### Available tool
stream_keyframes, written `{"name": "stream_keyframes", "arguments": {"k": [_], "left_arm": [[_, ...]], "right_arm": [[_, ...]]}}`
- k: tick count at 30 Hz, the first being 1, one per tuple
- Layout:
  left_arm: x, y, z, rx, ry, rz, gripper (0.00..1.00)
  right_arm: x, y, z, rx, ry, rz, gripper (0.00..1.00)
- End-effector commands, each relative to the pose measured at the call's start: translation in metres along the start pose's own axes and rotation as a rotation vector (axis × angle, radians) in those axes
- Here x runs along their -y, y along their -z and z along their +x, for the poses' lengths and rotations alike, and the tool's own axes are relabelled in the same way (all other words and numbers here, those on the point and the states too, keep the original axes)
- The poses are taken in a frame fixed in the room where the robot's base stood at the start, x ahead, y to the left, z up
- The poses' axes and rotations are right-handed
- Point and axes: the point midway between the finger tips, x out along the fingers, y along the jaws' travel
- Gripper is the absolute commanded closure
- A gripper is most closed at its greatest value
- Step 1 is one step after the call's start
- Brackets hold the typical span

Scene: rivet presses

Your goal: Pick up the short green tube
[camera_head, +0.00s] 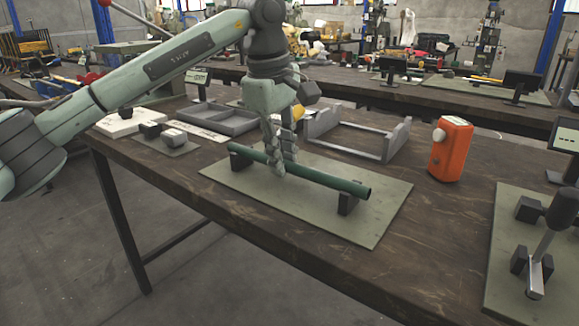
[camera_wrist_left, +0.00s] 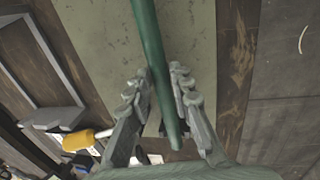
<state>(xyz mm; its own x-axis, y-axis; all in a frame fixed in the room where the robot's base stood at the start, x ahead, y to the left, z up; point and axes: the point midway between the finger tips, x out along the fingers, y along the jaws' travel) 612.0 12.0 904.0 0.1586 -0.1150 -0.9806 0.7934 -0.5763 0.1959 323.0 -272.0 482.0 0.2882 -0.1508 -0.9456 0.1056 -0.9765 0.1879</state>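The green tube (camera_head: 325,180) lies across two dark support blocks on a grey-green mat (camera_head: 385,218); its near end points right. My left gripper (camera_head: 284,168) reaches down from above onto the tube's middle, one finger on each side. The tube still appears to rest on the support blocks (camera_head: 348,203). The fingers hide a short middle stretch of it in the head view. My right gripper is not in view.
Behind the mat stand a grey frame (camera_head: 345,143) and a grey tray (camera_head: 215,118). An orange box (camera_head: 451,150) stands to the right. A lever fixture (camera_head: 545,245) sits on another mat at the far right. Bare table lies between the mats.

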Motion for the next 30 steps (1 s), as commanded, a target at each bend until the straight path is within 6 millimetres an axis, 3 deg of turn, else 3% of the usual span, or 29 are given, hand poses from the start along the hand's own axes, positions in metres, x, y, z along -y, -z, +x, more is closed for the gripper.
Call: {"name": "stream_keyframes", "arguments": {"k": [4, 19, 26, 30], "left_arm": [[0.0, 0.0, 0.0, 0.0, 0.0, 0.0, 1.0], [-0.002, 0.0, -0.008, 0.0, -0.002, -0.001, 1.0], [-0.009, 0.0, -0.044, -0.002, -0.004, 0.001, 1.0], [0.019, 0.009, -0.065, -0.002, -0.005, -0.001, 1.0]], "right_arm": [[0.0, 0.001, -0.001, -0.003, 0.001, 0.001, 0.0], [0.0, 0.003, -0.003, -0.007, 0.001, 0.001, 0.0], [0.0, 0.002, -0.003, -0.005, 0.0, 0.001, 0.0], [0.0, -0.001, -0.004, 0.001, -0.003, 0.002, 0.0]]}}
